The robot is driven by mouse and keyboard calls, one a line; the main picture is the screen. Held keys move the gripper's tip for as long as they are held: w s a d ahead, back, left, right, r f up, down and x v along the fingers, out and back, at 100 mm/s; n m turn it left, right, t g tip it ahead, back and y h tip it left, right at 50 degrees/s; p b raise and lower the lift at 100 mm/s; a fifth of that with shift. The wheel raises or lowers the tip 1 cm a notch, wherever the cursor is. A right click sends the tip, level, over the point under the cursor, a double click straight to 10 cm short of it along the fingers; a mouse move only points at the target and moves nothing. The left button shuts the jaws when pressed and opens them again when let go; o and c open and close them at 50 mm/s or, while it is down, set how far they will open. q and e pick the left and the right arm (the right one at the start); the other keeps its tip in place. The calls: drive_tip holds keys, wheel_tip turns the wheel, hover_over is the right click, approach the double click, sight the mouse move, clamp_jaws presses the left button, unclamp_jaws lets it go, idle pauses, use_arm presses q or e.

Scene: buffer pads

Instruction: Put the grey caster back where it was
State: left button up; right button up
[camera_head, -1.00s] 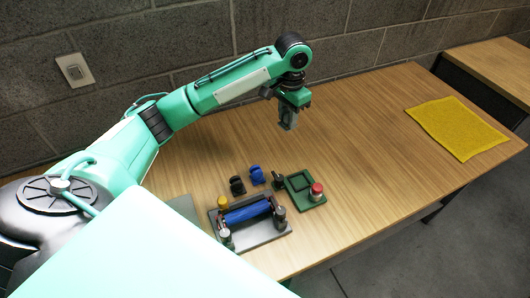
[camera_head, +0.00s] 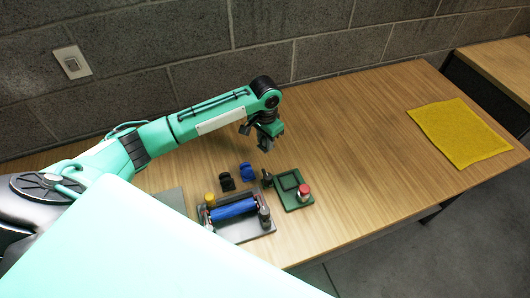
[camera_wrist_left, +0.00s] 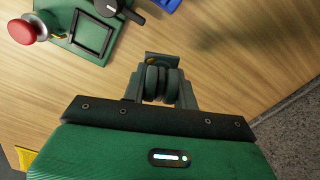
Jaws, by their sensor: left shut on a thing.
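The grey caster (camera_wrist_left: 161,82) is between the fingers of my left gripper (camera_wrist_left: 163,88) in the left wrist view. Its dark double wheels face the camera and a flat plate shows behind them. In the head view my left gripper (camera_head: 267,146) points down over the table, behind the small parts, and the caster is hard to make out there. A green plate (camera_head: 285,200) with a raised square frame (camera_wrist_left: 92,35) and a red button (camera_head: 304,190) lies in front of the gripper. My right gripper is not in view.
A black caster (camera_head: 227,181) and a blue caster (camera_head: 247,172) stand on the table (camera_head: 350,150). In front is a grey fixture (camera_head: 245,230) with a blue roller (camera_head: 234,209). A yellow pad (camera_head: 458,131) lies at the right. The table between is clear.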

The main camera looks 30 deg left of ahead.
sight(265, 161)
use_arm(q)
drive_tip(key=shift+f+p, duration=0.35)
drive_tip(key=shift+f, duration=3.5)
drive_tip(key=o, duration=1)
drive_tip(key=shift+f, duration=0.15)
wheel_tip(265, 161, up, 12)
drive_tip(key=shift+r+b, duration=0.2)
drive_tip(key=shift+b, duration=0.5)
